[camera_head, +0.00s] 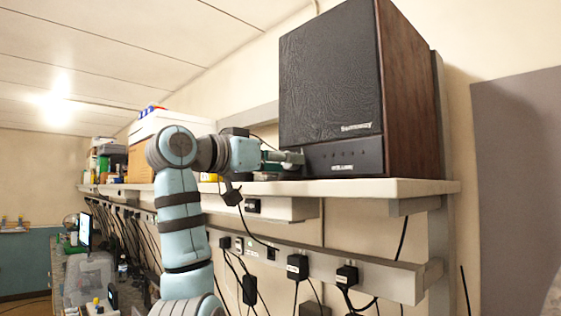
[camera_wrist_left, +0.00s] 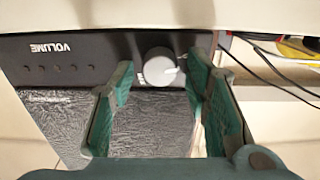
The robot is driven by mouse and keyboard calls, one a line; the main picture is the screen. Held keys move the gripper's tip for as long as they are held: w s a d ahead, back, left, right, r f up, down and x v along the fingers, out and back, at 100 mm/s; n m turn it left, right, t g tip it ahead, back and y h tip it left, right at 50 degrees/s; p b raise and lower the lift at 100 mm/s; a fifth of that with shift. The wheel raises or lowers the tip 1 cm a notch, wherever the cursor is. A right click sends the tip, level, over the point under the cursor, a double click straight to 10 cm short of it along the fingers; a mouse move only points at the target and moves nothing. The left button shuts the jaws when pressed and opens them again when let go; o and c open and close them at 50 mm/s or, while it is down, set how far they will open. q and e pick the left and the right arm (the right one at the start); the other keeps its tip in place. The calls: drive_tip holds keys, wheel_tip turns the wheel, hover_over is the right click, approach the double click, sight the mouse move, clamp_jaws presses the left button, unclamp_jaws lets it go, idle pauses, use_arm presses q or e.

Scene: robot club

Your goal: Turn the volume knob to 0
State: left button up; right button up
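The black speaker (camera_head: 330,85) with wooden sides stands on the shelf. Its lower front panel (camera_head: 343,157) carries a row of small dots. In the left wrist view the speaker appears upside down, with the word VOLUME on its panel (camera_wrist_left: 75,62) and a round grey volume knob (camera_wrist_left: 160,68). My left gripper (camera_head: 297,157) is at the panel's left end and hides the knob in the head view. In the wrist view its two green-padded fingers (camera_wrist_left: 163,72) are apart, one on each side of the knob, with gaps visible. Contact is not apparent. My right gripper is not visible.
The white shelf (camera_head: 390,188) runs beneath the speaker. Boxes (camera_head: 141,160) and small items stand farther left on it. Black plugs (camera_head: 297,267) and cables hang below. A grey panel (camera_head: 518,180) is at the right.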

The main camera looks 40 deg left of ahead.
use_arm(q)
drive_tip(key=shift+w+f, duration=0.1)
drive_tip(key=shift+w, duration=0.05)
drive_tip(key=s+a, duration=0.1)
drive_tip(key=s, duration=1.1)
drive_tip(key=shift+w, duration=0.1)
